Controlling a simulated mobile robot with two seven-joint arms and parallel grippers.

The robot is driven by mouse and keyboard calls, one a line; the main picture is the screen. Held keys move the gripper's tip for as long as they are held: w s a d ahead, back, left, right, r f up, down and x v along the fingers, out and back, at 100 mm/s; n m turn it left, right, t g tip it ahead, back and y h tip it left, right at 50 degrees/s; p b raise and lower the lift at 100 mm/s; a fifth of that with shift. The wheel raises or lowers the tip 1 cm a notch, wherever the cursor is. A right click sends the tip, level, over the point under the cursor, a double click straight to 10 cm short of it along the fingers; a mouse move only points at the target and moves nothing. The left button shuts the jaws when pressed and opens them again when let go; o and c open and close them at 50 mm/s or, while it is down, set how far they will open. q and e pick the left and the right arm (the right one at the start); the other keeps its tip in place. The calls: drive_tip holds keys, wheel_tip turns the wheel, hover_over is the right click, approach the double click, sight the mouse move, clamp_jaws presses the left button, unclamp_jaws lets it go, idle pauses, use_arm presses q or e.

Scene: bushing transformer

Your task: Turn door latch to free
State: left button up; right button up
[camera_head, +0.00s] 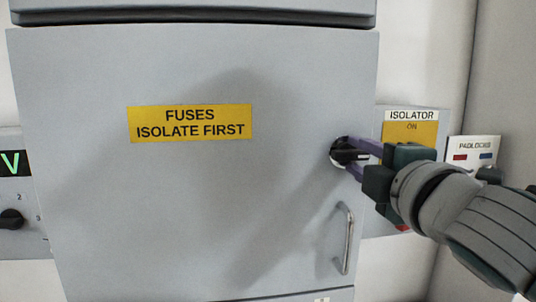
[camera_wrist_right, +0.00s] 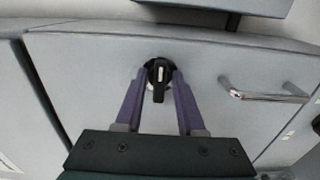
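The door latch (camera_head: 343,152) is a black knob with a bar handle and a pale mark, at the right edge of the grey door (camera_head: 200,210). Its bar points right in the head view. The right wrist view shows the latch (camera_wrist_right: 159,92) between the two purple fingers of my right gripper (camera_wrist_right: 159,73). My right gripper (camera_head: 356,156) reaches in from the right. Its fingertips are on either side of the latch, with a small gap to the bar visible on both sides. My left gripper is out of view.
A metal pull handle (camera_head: 347,238) is below the latch, close to my right gripper. An isolator box (camera_head: 410,118) marked ON and a padlocks board (camera_head: 474,150) are behind my right arm. A panel with a dial (camera_head: 12,219) is at the left.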

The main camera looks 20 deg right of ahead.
drive_tip(key=shift+o, duration=0.6)
drive_tip(key=shift+s+f, duration=0.1)
drive_tip(key=shift+s, duration=0.15)
drive_tip(key=b+v, duration=0.3)
drive_tip(key=v, duration=0.6)
drive_tip(key=shift+s, duration=0.25)
